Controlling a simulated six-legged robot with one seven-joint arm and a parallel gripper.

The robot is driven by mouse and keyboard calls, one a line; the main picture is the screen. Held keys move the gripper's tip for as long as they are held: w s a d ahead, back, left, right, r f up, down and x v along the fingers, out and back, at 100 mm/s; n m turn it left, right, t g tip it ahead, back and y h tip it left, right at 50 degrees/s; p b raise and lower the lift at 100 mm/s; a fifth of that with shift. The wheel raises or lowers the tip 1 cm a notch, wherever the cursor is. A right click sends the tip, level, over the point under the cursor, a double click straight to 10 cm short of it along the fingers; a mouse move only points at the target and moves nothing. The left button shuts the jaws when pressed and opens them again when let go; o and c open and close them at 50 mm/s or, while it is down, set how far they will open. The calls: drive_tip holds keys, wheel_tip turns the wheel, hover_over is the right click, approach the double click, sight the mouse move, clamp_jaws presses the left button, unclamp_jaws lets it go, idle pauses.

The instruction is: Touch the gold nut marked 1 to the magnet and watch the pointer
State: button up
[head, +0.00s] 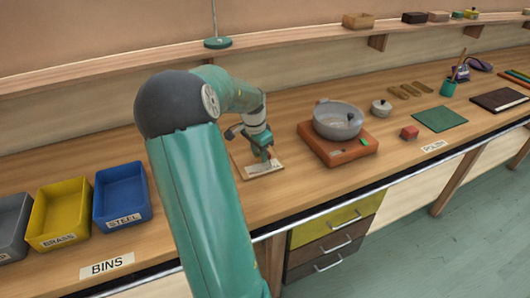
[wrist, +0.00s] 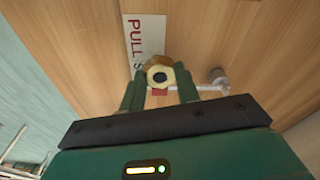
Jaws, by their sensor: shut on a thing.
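In the wrist view my gripper (wrist: 160,85) is shut on a pale gold nut (wrist: 151,76) with a dark hole. No number can be read on it. A small red piece (wrist: 160,93) shows just below the nut between the fingers; I cannot tell whether it is the magnet or touches the nut. A grey knob with a pale bar (wrist: 217,77) lies right of the fingers; it may be the pointer. A white card reading PULLS (wrist: 133,38) is partly hidden. In the head view my gripper (head: 264,152) is low over the card (head: 265,169) on a board.
Blue STEEL (head: 121,217), yellow BRASS (head: 46,241) and grey (head: 8,215) bins stand at left. A grey pan (head: 326,126) on an orange-brown base (head: 335,154) stands right of the gripper. A red block (head: 409,132) and green mat (head: 440,119) lie farther right. A shelf (head: 130,62) runs behind.

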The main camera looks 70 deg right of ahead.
idle(0.4)
drive_tip(key=shift+w+a, duration=1.2)
idle(1.1)
drive_tip(key=shift+w+a, duration=1.75)
wheel_tip(320, 180, up, 8)
